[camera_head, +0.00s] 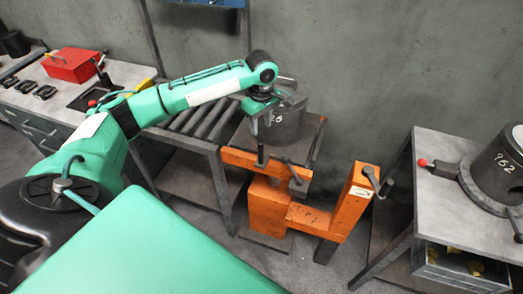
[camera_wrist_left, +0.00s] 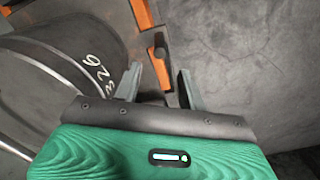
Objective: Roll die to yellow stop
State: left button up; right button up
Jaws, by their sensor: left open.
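A dark grey cylindrical die (camera_head: 290,122) with white chalk digits stands on the plate of an orange stand, at the end of a roller table. It also shows large at the left of the left wrist view (camera_wrist_left: 62,62). My left gripper (camera_head: 262,120) points down beside the die's near left side, its fingers open. In the left wrist view the open fingers (camera_wrist_left: 158,80) are on either side of the line to a dark upright post (camera_wrist_left: 159,48) on the orange stand; I cannot tell whether they touch it. My right gripper is not in view.
The orange stand (camera_head: 310,216) has a bar across the near side and a raised arm at right. The roller table (camera_head: 214,146) adjoins it at left. A right-hand table (camera_head: 437,150) bears another dark cylinder (camera_head: 495,172). A red box (camera_head: 72,66) lies far left.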

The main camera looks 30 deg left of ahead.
aim_at(261, 151)
pick_arm(q)
notch_tip(261, 151, down, 12)
jog(key=p, duration=0.3)
jog(key=shift+f, duration=0.5)
grip_shut()
